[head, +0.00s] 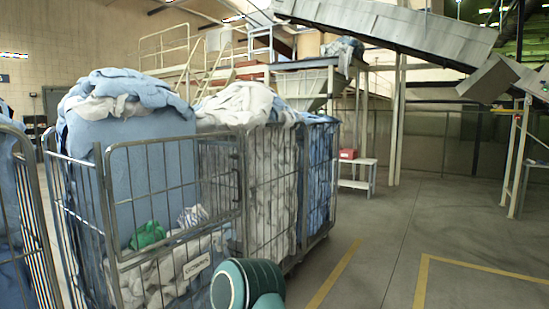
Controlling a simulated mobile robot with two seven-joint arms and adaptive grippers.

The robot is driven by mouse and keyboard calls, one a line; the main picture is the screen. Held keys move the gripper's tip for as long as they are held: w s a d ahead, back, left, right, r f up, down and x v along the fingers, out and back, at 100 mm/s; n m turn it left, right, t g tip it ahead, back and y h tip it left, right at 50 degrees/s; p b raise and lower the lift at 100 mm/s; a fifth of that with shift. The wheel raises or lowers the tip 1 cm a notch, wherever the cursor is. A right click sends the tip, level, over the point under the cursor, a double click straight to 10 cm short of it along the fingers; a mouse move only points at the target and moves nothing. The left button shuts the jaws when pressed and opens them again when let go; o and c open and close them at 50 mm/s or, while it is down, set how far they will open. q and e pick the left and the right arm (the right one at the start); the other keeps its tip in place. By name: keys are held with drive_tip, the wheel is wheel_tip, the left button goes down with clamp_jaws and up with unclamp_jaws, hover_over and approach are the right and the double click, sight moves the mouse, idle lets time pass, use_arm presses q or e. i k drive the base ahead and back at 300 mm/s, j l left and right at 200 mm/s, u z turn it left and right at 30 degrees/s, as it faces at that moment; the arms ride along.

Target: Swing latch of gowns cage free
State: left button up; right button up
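A wire cage trolley (104,215) stands at the left centre, heaped with light blue cloth and white cloth. A dark, handle-like part (237,185) sits at that panel's right edge and may be the latch. Whether it is fastened cannot be told. Neither of my grippers is in view.
More cages of white (270,190) and blue cloth (319,175) stand close behind to the right. Another cage (30,215) cuts in at the left edge. Open concrete floor with yellow lines (335,272) lies right.

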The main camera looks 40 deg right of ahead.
sight(236, 156)
drive_tip(key=z, duration=1.25)
drive_tip(key=i+l, duration=0.25)
drive_tip(key=i, duration=0.25)
drive_tip(key=i+l, duration=0.2)
drive_tip(key=i, duration=0.3)
drive_tip(key=i+l, duration=0.25)
drive_tip(key=i, duration=0.25)
drive_tip(key=i+l, duration=0.25)
drive_tip(key=i, duration=0.25)
drive_tip(key=i+l, duration=0.2)
drive_tip(key=i, duration=0.3)
